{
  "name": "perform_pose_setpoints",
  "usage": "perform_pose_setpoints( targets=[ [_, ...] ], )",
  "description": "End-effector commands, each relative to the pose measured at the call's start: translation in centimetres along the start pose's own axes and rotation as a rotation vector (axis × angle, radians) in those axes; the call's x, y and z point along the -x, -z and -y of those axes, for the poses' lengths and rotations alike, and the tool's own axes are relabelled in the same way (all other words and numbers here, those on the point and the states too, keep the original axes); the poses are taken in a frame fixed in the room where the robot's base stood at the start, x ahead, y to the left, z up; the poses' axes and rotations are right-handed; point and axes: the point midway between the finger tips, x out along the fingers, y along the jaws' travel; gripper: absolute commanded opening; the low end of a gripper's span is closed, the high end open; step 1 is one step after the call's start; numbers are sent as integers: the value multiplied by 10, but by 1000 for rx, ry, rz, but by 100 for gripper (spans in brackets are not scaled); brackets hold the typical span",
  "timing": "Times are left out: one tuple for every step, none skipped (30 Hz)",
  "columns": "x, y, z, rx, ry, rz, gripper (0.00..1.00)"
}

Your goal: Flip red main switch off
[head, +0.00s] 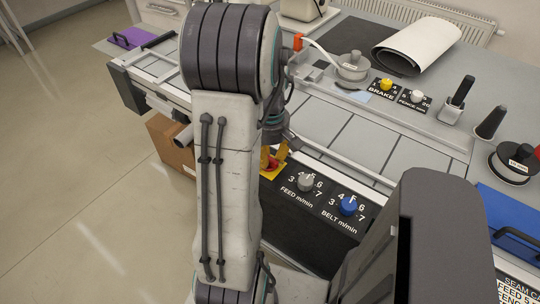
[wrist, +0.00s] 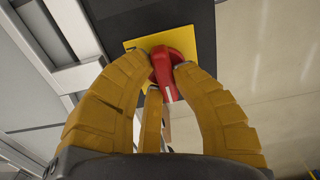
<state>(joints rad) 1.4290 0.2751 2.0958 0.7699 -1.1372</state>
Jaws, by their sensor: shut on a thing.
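The red main switch (wrist: 168,68) is a red knob with a white mark on a yellow plate (wrist: 198,40), in the wrist view's upper middle. My gripper (wrist: 163,72) is shut on the red knob, with its yellow fingers around it. In the head view the red switch (head: 272,163) shows only in part behind my arm, on the yellow plate at the left end of the dark front panel. My gripper's yellow fingers (head: 274,158) are at it there. Part of the knob is hidden by the fingers.
A grey FEED knob (head: 306,182) and a blue BELT knob (head: 348,205) sit to the right on the same panel. Above are a yellow BRAKE knob (head: 386,84) and a white FENCE knob (head: 417,96). A cardboard box (head: 172,143) stands at left. Open floor lies left.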

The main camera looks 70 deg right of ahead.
Motion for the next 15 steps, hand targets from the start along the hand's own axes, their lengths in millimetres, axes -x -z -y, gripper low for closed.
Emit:
perform_pose_setpoints(
  targets=[
    [-2, -1, 2, 2, 6, 3, 0],
    [-2, -1, 2, 2, 6, 3, 0],
    [-2, -1, 2, 2, 6, 3, 0],
    [-2, -1, 2, 2, 6, 3, 0],
    [-2, -1, 2, 2, 6, 3, 25],
    [-2, -1, 2, 2, 6, 3, 29],
    [-2, -1, 1, 2, 5, 2, 32],
    [-2, 0, 1, 2, 5, 2, 34],
    [-1, 0, 1, 1, 4, 2, 38],
    [-1, 0, 1, 1, 4, 2, 41],
    [-1, 0, 1, 1, 4, 2, 43],
    [-1, 0, 1, 1, 3, 1, 47],
    [-1, 0, 1, 0, 3, 1, 50],
    [-1, 0, 1, 0, 3, 1, 50],
    [-1, 0, 1, 0, 2, 1, 50]
  ],
)
